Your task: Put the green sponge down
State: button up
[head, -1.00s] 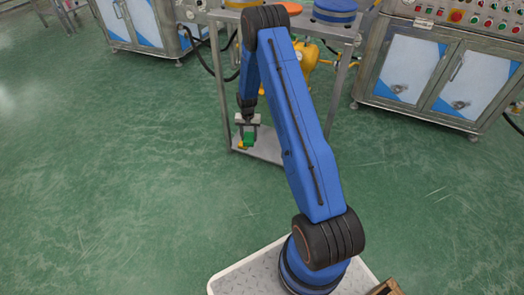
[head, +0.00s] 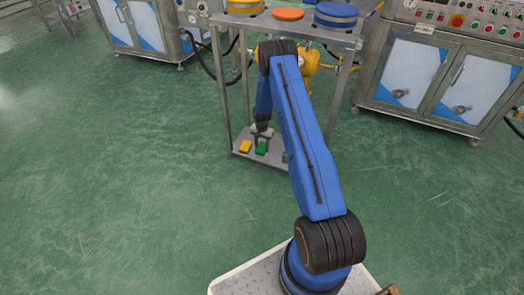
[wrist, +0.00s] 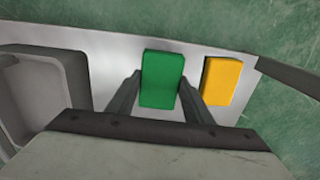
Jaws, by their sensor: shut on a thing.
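The green sponge (wrist: 162,79) is a small block between the two fingers of my gripper (wrist: 160,98) in the wrist view. My gripper is shut on it. In the head view the green sponge (head: 261,147) shows below my gripper (head: 261,138), low over the bottom shelf (head: 274,159) of the metal stand. I cannot tell whether its underside touches the shelf. A yellow sponge (head: 245,146) lies on the shelf, left of the green one in the head view and right of it, apart, in the wrist view (wrist: 221,81).
A grey tray (wrist: 75,85) is beside the green sponge on the wrist view's left. Stand legs (head: 222,85) rise around the shelf. Steel cabinets (head: 420,78) stand at the right; the green floor is open at left.

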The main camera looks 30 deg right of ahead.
aim_at(262, 147)
jog(key=shift+f, duration=1.4)
jog(key=shift+f, duration=0.15)
jog(key=o, duration=0.9)
jog(key=shift+o, duration=0.2)
